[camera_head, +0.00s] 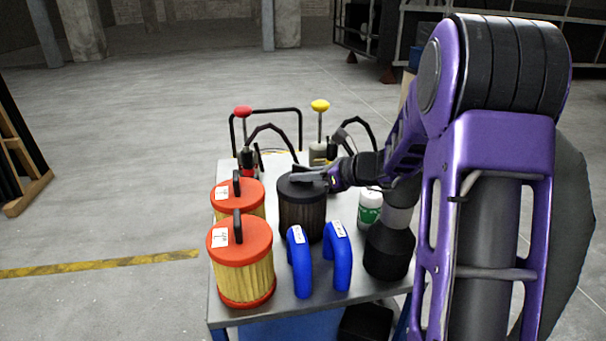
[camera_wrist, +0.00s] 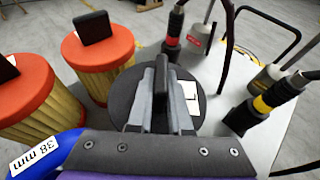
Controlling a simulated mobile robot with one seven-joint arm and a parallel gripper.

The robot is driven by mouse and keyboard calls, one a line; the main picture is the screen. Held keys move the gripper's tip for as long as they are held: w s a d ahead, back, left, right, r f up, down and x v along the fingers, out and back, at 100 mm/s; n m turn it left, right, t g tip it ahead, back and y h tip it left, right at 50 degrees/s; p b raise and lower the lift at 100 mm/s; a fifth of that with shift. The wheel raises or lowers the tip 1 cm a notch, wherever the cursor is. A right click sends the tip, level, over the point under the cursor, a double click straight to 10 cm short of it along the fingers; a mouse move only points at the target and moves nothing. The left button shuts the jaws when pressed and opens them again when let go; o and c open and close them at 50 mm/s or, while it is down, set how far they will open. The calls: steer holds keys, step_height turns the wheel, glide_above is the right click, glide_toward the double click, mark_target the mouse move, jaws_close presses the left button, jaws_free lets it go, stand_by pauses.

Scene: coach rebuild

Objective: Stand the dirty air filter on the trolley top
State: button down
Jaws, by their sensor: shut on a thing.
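The dirty air filter (camera_head: 301,217) is a dark cylinder with a black lid, upright over the trolley top (camera_head: 306,292). Its lid (camera_wrist: 122,94) with a white label fills the middle of the wrist view. My gripper (camera_head: 316,175) is shut on the filter's upright black handle; both fingers (camera_wrist: 160,100) flank it in the wrist view. The filter's lower edge is close to the trolley surface, partly hidden by blue hoses, and I cannot tell whether it touches.
Two orange-lidded filters (camera_head: 242,262) (camera_head: 238,194) stand just left. Two blue curved hoses (camera_head: 299,262) (camera_head: 338,257) stand in front. A white-green bottle (camera_head: 369,209) is to the right. Pumps with a red knob (camera_head: 243,112) and a yellow knob (camera_head: 320,106) stand behind.

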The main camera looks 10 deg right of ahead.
steer(key=shift+f, duration=0.1)
steer(key=c, duration=0.8)
jaws_free()
steer(key=shift+o, duration=0.2)
